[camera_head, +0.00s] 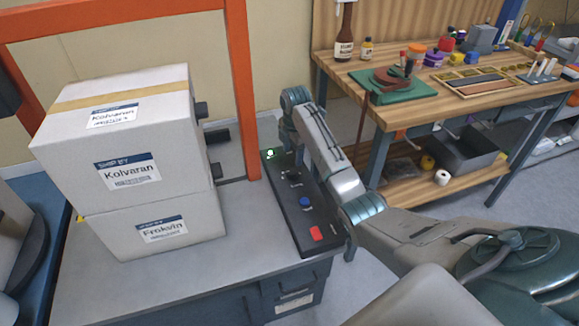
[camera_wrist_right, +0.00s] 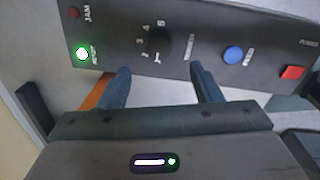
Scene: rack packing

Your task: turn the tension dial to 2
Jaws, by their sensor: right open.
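The black control panel (camera_head: 325,222) lies along the right edge of the grey bench. Its tension dial (camera_wrist_right: 157,42) is a black round knob with numbers around it in the right wrist view; where its pointer stands I cannot tell. The dial also shows small and dark in the head view (camera_head: 292,176). My right gripper (camera_wrist_right: 162,72) is open and empty, its two fingertips on either side of the dial's near side, apart from the knob as far as I see. In the head view the right gripper (camera_head: 289,158) is over the panel's far end. My left gripper is not in view.
On the panel are a lit green ready lamp (camera_wrist_right: 82,53), a dark jam lamp (camera_wrist_right: 73,13), a blue feed button (camera_wrist_right: 233,54) and a red power switch (camera_wrist_right: 292,72). Two stacked cartons (camera_head: 72,150) stand left beside an orange frame (camera_head: 243,80). A wooden workbench (camera_head: 440,112) is at right.

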